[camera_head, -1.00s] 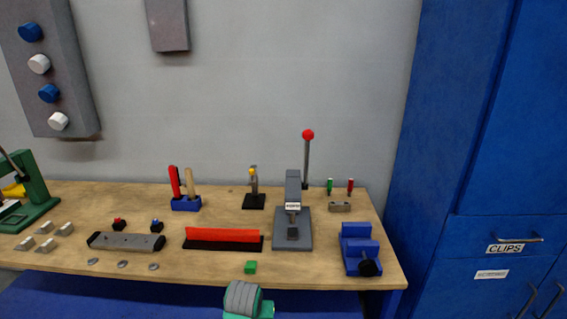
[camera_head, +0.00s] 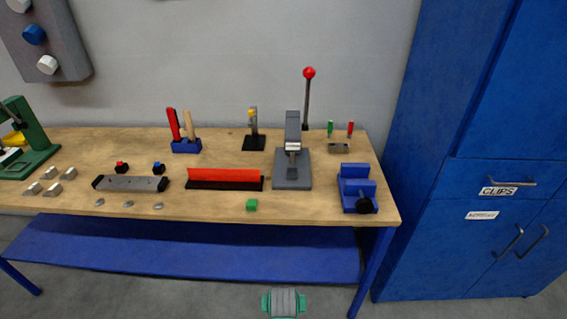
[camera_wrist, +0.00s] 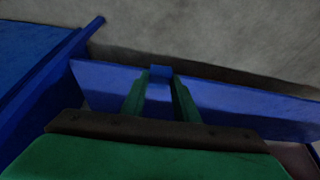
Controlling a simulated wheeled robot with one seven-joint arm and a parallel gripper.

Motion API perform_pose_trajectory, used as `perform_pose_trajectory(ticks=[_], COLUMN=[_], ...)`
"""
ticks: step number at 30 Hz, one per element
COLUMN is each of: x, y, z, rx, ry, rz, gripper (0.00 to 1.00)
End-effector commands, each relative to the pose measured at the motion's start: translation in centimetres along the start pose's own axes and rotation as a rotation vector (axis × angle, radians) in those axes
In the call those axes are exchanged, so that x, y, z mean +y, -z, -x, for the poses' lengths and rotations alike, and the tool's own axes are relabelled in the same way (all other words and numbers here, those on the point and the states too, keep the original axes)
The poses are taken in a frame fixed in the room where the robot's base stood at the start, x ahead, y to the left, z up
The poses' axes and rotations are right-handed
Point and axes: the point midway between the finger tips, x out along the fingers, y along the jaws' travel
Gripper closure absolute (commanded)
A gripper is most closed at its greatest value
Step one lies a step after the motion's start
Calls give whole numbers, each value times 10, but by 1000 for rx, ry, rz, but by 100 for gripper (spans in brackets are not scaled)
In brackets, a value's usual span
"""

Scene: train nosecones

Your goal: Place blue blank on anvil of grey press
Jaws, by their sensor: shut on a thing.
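My gripper (camera_wrist: 159,86) has green fingers, shut on a small blue blank (camera_wrist: 160,72) at their tips in the wrist view. In the head view my green and grey wrist (camera_head: 284,302) shows at the bottom, in front of the bench and low in the picture; the fingertips and the blank cannot be made out there. The grey press (camera_head: 292,130) stands on the right part of the bench, with a red-knobbed lever (camera_head: 309,73). Its small anvil (camera_head: 292,173) sits on the grey base below the ram and looks empty.
The wooden bench (camera_head: 225,214) has a blue lower shelf (camera_head: 180,252). A blue cabinet (camera_head: 490,130) is at far right.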

Motion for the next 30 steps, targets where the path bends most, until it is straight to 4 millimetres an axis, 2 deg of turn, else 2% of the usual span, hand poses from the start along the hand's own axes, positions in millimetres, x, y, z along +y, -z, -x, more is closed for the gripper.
perform_pose_trajectory(ticks=[3, 8, 30], x=[0, -2, -3], y=[-21, -35, -35], z=[-10, -16, -17], rx=[-5, -6, -6], ry=[1, 6, 8], rz=[0, -4, -3], gripper=[94, 94, 94])
